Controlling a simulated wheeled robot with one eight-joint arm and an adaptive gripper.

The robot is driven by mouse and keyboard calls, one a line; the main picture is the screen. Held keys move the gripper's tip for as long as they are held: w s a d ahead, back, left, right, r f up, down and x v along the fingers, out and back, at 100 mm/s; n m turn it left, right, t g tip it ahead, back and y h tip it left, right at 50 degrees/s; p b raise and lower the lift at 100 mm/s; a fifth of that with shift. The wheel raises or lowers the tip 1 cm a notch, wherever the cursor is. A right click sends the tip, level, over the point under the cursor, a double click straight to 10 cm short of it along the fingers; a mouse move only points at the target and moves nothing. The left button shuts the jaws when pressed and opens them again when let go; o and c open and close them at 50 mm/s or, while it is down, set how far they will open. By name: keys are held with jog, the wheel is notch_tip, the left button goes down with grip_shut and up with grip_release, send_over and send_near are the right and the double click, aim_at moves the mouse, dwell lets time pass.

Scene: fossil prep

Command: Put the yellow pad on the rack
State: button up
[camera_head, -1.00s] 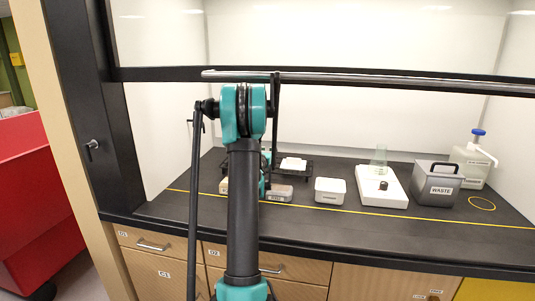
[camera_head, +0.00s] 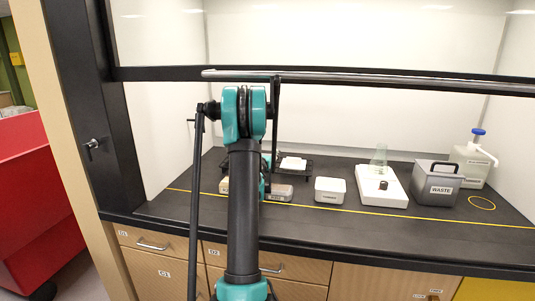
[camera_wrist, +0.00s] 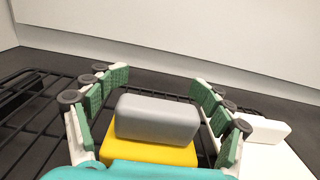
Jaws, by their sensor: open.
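The yellow pad (camera_wrist: 150,152) shows in the wrist view with a grey block-shaped layer (camera_wrist: 157,118) on top of it. Both lie between the fingers of my gripper (camera_wrist: 157,105), which is open, with a finger on each side. A gap shows between the grey layer and the fingers. The black wire rack (camera_wrist: 22,115) spreads under and behind the pad. The pad appears to lie on the rack, but its underside is hidden. In the head view the rack (camera_head: 308,174) is partly behind my arm, and the pad and gripper are hidden there.
A white block (camera_wrist: 265,130) is right of the gripper; a white item (camera_head: 293,163) shows on the rack. A hood sash bar (camera_head: 400,80) crosses above.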

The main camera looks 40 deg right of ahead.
jog(key=shift+r, duration=0.1)
jog(key=v, duration=1.2)
dwell(0.9)
